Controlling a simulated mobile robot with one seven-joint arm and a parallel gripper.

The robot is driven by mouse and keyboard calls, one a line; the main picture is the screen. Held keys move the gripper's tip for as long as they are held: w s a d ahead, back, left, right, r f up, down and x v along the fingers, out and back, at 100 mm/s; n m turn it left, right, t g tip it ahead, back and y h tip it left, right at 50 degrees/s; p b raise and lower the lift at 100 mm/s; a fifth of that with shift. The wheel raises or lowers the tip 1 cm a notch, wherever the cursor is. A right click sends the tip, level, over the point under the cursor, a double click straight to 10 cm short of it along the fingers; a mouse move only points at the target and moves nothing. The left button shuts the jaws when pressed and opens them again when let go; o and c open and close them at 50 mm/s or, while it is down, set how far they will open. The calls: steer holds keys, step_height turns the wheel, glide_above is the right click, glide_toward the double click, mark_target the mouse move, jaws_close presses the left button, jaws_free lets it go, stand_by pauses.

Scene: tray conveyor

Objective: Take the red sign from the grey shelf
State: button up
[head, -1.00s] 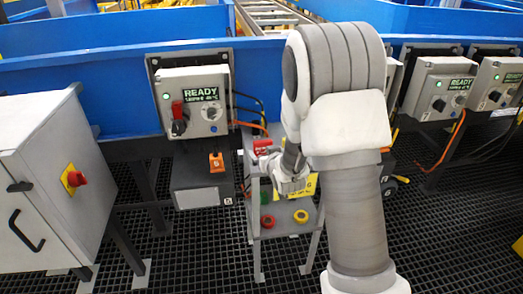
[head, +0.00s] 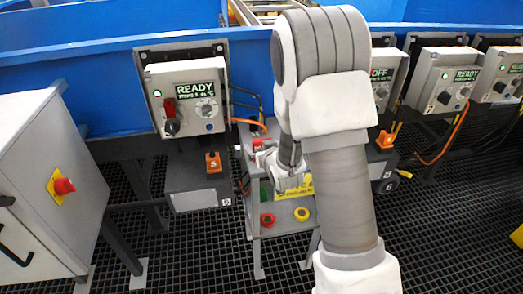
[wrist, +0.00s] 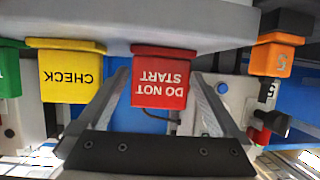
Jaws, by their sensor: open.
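The red sign (wrist: 160,82), lettered DO NOT START, hangs from the edge of the grey shelf (wrist: 220,30) in the wrist view, upside down there. My gripper (wrist: 163,85) is open, with one finger on each side of the sign. No contact is visible, and the sign is not gripped. In the head view my gripper (head: 288,180) is at the front of the grey shelf (head: 283,232), partly covered by my arm. A small red part (head: 262,143) shows at the shelf top there; I cannot tell whether it is the sign.
A yellow CHECK sign (wrist: 70,77) and a green sign (wrist: 9,70) hang left of the red one in the wrist view. An orange tag (wrist: 275,58) is at right. A red ring (head: 267,221) and yellow ring (head: 301,214) lie on the lower shelf.

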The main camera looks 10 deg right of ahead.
steer(key=shift+c, duration=0.2)
steer(key=shift+r, duration=0.1)
steer(key=c, duration=1.3)
